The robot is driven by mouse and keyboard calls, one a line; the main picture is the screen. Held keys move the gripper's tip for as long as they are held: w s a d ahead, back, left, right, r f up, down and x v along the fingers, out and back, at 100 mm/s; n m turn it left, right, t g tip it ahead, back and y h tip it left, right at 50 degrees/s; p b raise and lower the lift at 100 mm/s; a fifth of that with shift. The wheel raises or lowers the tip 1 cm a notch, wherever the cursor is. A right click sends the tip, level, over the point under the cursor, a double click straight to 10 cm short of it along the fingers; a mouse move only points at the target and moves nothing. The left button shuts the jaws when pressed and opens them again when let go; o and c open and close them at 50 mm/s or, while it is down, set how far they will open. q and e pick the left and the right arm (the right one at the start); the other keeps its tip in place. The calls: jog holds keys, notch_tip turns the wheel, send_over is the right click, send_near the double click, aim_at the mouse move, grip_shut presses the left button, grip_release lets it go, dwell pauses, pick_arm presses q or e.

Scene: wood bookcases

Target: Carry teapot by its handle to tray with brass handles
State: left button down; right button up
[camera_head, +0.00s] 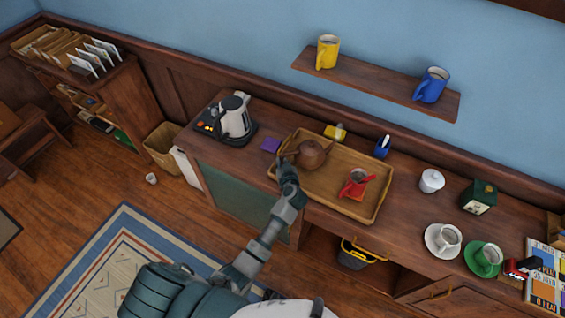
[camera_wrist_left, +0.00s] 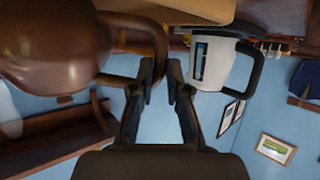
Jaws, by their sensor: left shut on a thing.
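The brown teapot (camera_head: 311,153) is at the left end of the wooden tray (camera_head: 355,209) on the counter. I cannot tell whether its base touches the tray. My left gripper (camera_head: 287,164) is at the teapot's left side. In the left wrist view the picture is upside down; the round teapot body (camera_wrist_left: 55,45) fills the left side, and its looped handle (camera_wrist_left: 152,30) runs to between the fingers of my left gripper (camera_wrist_left: 168,82), which are shut on it. My right gripper is not in view.
A white lidded pot (camera_head: 431,181), a green box (camera_head: 479,196) and cups on saucers are to the right. A shelf (camera_head: 375,82) hangs above.

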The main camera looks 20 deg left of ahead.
pick_arm(q)
jog(key=c, duration=1.2)
grip_release()
jog(key=shift+o, duration=0.2)
jog(key=p+v, duration=0.1)
jog(key=v, duration=1.1)
jog(key=shift+r, duration=0.2)
